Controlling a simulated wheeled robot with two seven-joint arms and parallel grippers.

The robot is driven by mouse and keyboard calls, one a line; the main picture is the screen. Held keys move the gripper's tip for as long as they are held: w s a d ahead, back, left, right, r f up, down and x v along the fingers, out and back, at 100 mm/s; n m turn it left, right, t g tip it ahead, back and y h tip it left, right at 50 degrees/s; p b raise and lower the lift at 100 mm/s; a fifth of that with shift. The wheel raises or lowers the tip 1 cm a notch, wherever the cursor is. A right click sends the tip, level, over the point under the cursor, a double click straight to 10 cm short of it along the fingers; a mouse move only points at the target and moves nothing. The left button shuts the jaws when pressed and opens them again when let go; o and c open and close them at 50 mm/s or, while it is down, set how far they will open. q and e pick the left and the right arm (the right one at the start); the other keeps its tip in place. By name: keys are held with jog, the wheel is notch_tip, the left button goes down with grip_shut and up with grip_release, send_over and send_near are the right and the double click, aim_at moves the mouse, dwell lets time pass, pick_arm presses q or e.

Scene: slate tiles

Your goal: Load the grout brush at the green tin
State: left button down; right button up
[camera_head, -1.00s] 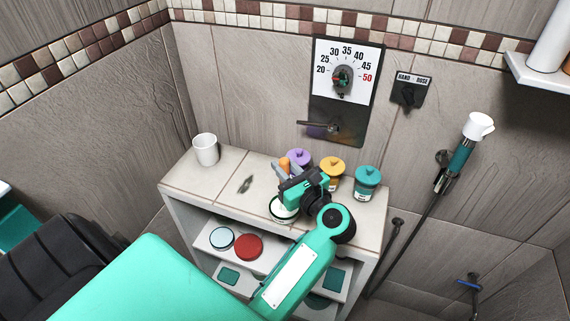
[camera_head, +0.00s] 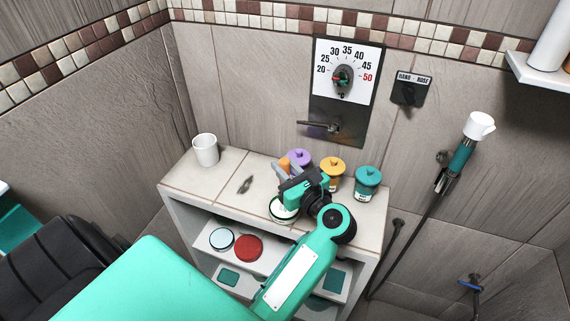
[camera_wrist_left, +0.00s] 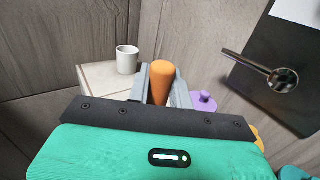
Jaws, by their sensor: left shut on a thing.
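My left gripper (camera_head: 284,174) is shut on the orange handle of the grout brush (camera_wrist_left: 162,72), which stands up between the two grey fingers in the left wrist view. The handle top also shows in the head view, while the brush's lower end is hidden by the gripper. An open tin with a dark green rim and pale contents (camera_head: 280,215) sits on the tiled shelf top, just below the gripper and partly covered by it. I cannot tell whether the bristles touch the contents. My right gripper is not in view.
Purple (camera_head: 300,157), yellow (camera_head: 332,172) and teal (camera_head: 367,182) lidded jars stand behind and right of the gripper. A white cup (camera_head: 205,150) stands at the left of the shelf top, near a dark leaf-like mark (camera_head: 245,185). A lever (camera_head: 318,126) juts from the wall panel.

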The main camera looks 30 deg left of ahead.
pick_arm(q)
jog(key=shift+f, duration=0.15)
jog(key=shift+r+p, duration=1.65)
jog(key=shift+r, duration=2)
